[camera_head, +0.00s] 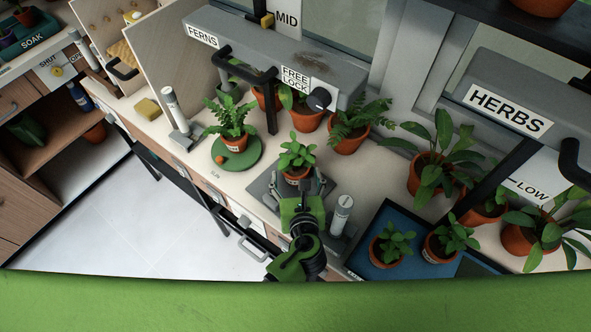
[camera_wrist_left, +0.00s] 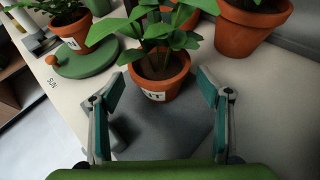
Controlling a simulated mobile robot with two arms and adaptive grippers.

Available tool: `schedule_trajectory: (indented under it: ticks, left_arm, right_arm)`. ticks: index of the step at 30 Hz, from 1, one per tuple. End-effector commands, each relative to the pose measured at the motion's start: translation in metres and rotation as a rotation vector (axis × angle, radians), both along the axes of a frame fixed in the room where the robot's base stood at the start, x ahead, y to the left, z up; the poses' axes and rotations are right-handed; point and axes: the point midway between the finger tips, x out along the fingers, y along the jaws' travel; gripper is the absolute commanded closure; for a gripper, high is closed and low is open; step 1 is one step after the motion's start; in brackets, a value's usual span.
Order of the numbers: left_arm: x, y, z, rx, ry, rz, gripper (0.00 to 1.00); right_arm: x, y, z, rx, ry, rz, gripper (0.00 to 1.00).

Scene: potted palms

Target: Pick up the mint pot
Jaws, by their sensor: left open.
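The mint pot (camera_head: 295,178) is a small terracotta pot with a leafy green plant, standing upright on a dark grey mat (camera_head: 262,190) on the counter. In the left wrist view, the mint pot (camera_wrist_left: 172,84) shows a white label, partly readable, ending in "T". My left gripper (camera_head: 299,184) is just in front of the pot. In the left wrist view, the left gripper (camera_wrist_left: 160,88) has its two teal-padded fingers spread apart, with the pot ahead between their tips. No grip on the pot shows. My right gripper is not seen.
A potted fern stands on a green disc (camera_head: 250,160) to the left. More pots (camera_head: 346,137) stand close behind, under a grey overhead rail (camera_head: 240,45). A white cylinder (camera_head: 342,212) is close on the right, before a blue tray (camera_head: 370,266) with small pots.

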Motion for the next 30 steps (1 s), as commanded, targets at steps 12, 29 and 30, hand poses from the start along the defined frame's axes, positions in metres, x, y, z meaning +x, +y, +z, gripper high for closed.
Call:
schedule_trajectory:
  ticks: [12, 29, 30]
  left_arm:
    - [0.028, 0.002, -0.012, -0.001, 0.001, -0.001, 0.30]
    - [0.028, 0.002, -0.011, -0.001, 0.000, -0.001, 0.75]
    - [0.028, 0.002, -0.009, -0.002, 0.000, 0.000, 0.75]
  right_arm:
    - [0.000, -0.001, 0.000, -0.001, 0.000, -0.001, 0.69]
    - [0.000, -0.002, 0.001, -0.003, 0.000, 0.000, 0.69]
    - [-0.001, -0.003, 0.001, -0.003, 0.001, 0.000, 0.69]
